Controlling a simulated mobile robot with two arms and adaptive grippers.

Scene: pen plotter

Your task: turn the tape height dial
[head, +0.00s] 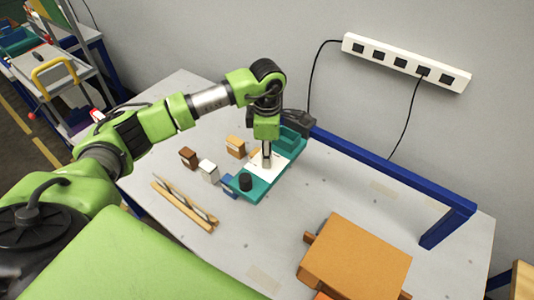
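The pen plotter has a teal base (262,192) and stands near the middle of the table, with a white sheet on it. A black round dial (246,181) sits on the near end of the base; I take it for the tape height dial. My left gripper (267,162) points down over the white sheet, behind and to the right of the dial, apart from it. Its fingers are small and seen nearly edge on, so their opening is unclear. The gripper hides part of the sheet. My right gripper is out of view.
Small brown (188,157), white (208,171) and orange (236,147) blocks stand left of the plotter. A wooden rack with a twisted rod (183,207) lies at the front left. A blue rail (390,168) runs behind; a large orange box (355,262) stands front right.

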